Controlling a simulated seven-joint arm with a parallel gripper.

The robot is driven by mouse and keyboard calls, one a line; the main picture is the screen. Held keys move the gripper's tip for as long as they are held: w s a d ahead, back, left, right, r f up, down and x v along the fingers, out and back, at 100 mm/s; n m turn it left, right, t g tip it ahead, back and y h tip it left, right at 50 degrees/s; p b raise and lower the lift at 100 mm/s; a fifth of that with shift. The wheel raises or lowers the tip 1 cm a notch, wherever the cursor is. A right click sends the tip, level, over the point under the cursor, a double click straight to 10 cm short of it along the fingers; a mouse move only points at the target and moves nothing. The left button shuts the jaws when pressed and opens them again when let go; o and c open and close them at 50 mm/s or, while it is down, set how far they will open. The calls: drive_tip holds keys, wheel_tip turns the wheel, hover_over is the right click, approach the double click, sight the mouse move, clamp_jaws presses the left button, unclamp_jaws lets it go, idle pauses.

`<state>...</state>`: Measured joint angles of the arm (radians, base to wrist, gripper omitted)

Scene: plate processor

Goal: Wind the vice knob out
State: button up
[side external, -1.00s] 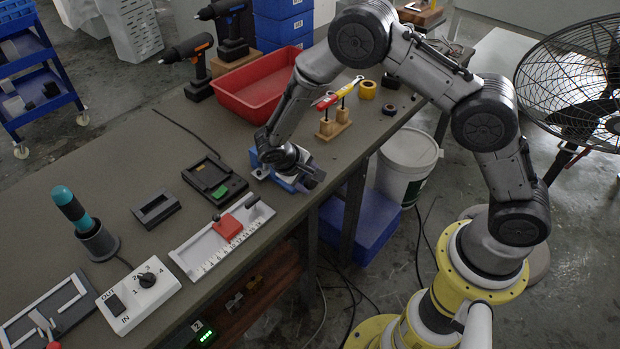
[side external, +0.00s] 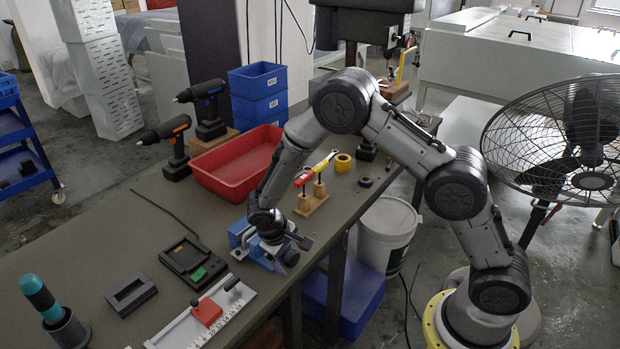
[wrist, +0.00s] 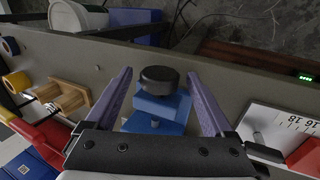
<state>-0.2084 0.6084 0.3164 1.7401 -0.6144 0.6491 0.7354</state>
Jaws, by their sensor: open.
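The blue vice (side external: 241,237) stands near the front edge of the bench in the side external view, partly hidden by my gripper (side external: 287,243). In the wrist view the vice (wrist: 160,110) lies between the two fingers of my gripper (wrist: 158,76). Its round black knob (wrist: 158,79) faces the bench's front edge. The fingers are open, one on each side of the knob, with a visible gap on both sides. The knob also shows in the side external view (side external: 291,258), just below my gripper. Part of the vice body is hidden behind the gripper's palm in the wrist view.
A slide with a scale and red block (side external: 207,311) lies left of the vice. A black tray with a green piece (side external: 194,262) is beside it. A wooden stand with tools (side external: 311,199) and a red bin (side external: 235,164) stand behind.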

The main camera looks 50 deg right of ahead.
drive_tip(key=shift+d+y, duration=0.15)
drive_tip(key=shift+y, duration=0.85)
drive_tip(key=shift+d+y, duration=0.15)
drive_tip(key=shift+y, duration=0.85)
drive_tip(key=shift+r, duration=0.3)
wheel_tip(320, 180, up, 17)
wheel_tip(320, 180, up, 11)
drive_tip(key=t, duration=0.4)
hover_over(292, 252)
drive_tip(key=s, duration=0.6)
drive_tip(key=shift+s+d+r, duration=0.1)
drive_tip(key=shift+s+r, duration=0.3)
drive_tip(key=shift+r, duration=0.15)
